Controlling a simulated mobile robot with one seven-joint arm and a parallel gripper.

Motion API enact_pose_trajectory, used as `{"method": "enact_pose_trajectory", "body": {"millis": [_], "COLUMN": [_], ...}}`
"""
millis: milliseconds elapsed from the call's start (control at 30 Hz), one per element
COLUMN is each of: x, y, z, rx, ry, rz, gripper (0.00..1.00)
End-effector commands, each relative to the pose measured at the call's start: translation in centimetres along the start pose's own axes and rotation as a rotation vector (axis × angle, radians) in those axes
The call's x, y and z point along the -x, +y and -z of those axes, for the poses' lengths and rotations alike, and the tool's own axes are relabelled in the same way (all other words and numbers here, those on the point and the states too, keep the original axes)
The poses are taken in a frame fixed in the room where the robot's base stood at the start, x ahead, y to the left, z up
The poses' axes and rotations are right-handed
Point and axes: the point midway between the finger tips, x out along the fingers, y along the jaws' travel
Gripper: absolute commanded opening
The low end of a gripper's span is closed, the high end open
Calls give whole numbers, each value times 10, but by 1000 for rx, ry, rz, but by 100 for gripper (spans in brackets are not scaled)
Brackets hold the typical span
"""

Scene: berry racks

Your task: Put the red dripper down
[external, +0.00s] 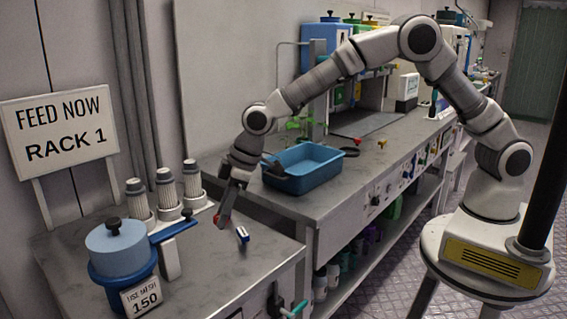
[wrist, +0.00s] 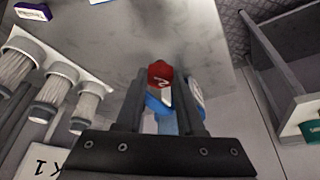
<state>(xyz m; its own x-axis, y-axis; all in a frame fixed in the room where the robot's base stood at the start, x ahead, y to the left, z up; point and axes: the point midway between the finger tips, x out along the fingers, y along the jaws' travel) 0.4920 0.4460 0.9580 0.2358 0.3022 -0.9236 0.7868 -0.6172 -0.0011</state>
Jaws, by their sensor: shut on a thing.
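The red dripper (wrist: 160,74) shows in the wrist view as a red end with a number on it, with blue parts behind it. My gripper (wrist: 166,98) is shut on it, and the fingers hide much of its body. In the external view my gripper (external: 230,190) points down over the grey counter, and the dripper's red end (external: 221,220) shows just below the fingers. It is close to the counter top (external: 205,262), but I cannot tell whether it touches.
Several white ribbed filters (external: 167,195) stand to the left, with a blue pot (external: 122,262) nearer the front. A blue tray (external: 302,180) sits on the bench behind. The counter's front middle is clear.

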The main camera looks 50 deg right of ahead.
Motion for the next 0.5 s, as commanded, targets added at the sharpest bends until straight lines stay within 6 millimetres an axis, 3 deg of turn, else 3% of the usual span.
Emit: {"method": "enact_pose_trajectory", "body": {"millis": [167, 500], "x": [-14, -70], "y": [-23, -87], "z": [7, 25], "rx": [13, 14], "ry": [-2, -2], "rz": [6, 5], "gripper": [0, 0]}}
